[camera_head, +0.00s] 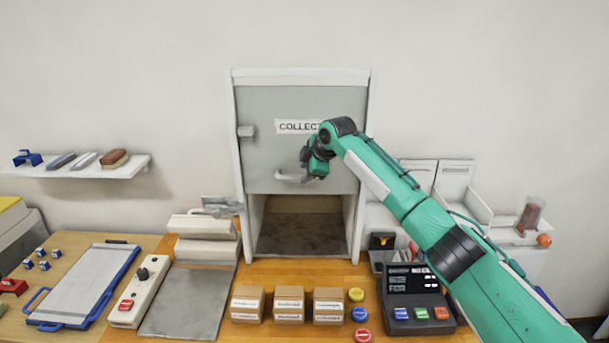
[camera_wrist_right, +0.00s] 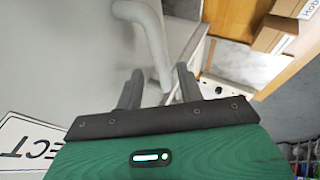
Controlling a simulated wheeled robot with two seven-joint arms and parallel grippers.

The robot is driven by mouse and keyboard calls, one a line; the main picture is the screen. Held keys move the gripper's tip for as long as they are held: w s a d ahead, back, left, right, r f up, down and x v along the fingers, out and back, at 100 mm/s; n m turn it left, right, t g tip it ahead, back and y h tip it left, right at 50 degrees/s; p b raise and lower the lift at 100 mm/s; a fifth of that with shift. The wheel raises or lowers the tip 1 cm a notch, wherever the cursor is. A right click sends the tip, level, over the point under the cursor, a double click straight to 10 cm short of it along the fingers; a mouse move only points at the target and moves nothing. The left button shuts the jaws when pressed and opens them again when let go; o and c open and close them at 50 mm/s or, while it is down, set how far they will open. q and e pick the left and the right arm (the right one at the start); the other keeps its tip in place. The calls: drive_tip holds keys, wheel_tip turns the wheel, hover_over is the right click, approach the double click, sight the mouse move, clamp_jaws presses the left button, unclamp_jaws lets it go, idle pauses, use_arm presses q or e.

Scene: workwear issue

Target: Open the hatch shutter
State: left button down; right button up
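The grey hatch shutter (camera_head: 262,158) carries a "COLLECT" label and covers the upper part of the white-framed hatch (camera_head: 239,190). A dark opening (camera_head: 300,225) shows below its lower edge. A pale handle (camera_head: 287,178) sits low on the shutter; it also shows in the right wrist view (camera_wrist_right: 152,38). My right gripper (camera_head: 308,172) is at the handle's right side. In the right wrist view its two fingers (camera_wrist_right: 158,88) are apart, with the handle's end between them and a visible gap; contact is unclear. My left gripper is not in view.
Three small cartons (camera_head: 289,304), coloured discs (camera_head: 360,314) and a dark keypad console (camera_head: 415,298) stand on the counter before the hatch. A grey mat (camera_head: 188,300) and a control box (camera_head: 139,290) lie left. A wall shelf (camera_head: 90,168) is at far left.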

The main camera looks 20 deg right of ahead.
drive_tip(key=b+v, duration=0.4)
drive_tip(key=v, duration=0.8)
drive_tip(key=shift+s, duration=0.2)
drive_tip(key=shift+r, duration=0.15)
